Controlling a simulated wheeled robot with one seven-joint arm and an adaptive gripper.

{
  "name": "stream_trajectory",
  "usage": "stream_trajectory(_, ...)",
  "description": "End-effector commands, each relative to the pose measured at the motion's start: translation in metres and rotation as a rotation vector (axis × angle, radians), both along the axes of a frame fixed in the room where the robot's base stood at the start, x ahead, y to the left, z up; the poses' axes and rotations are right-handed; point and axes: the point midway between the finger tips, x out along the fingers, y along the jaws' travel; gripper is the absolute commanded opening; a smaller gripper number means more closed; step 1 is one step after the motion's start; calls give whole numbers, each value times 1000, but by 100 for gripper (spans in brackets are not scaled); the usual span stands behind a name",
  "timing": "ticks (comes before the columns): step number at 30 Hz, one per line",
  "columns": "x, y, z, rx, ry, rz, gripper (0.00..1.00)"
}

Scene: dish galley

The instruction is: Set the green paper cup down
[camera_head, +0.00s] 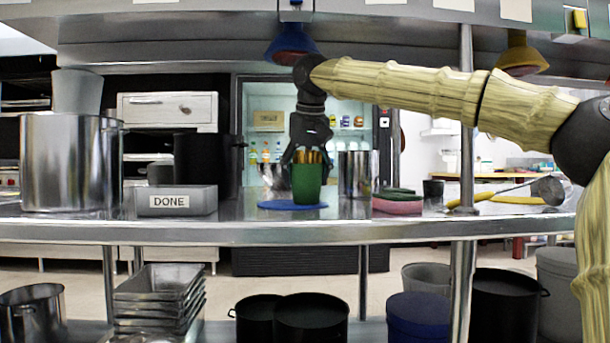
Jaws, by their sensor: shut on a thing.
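The green paper cup (307,184) is upright over the right part of a round blue mat (270,205) on the steel counter. My gripper (307,158) comes down from above and is shut on the cup at its rim. Brownish upright shapes show at the cup's mouth between the fingers; I cannot tell what they are. The cup's base looks at or very close to the mat's level; I cannot tell whether it touches.
A grey bin labelled DONE (176,201) and a large steel pot (71,165) stand to the left. A steel container (355,174) stands close on the right, then a pink and green sponge stack (398,203). A ladle (547,189) lies farther right. A steel post (466,120) rises from the counter.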

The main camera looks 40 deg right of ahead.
Motion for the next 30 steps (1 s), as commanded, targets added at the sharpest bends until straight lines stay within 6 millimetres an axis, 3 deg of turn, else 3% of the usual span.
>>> stream_trajectory(1, 0, 0, -1, 0, 0, 0, 72)
stream_trajectory(4, 0, 0, -1, 0, 0, 0, 90)
stream_trajectory(14, 0, 0, 0, 0, 0, 0, 90)
stream_trajectory(23, -4, 2, 15, 1, 1, 2, 90)
stream_trajectory(30, -25, 12, 13, 3, 3, 4, 90)
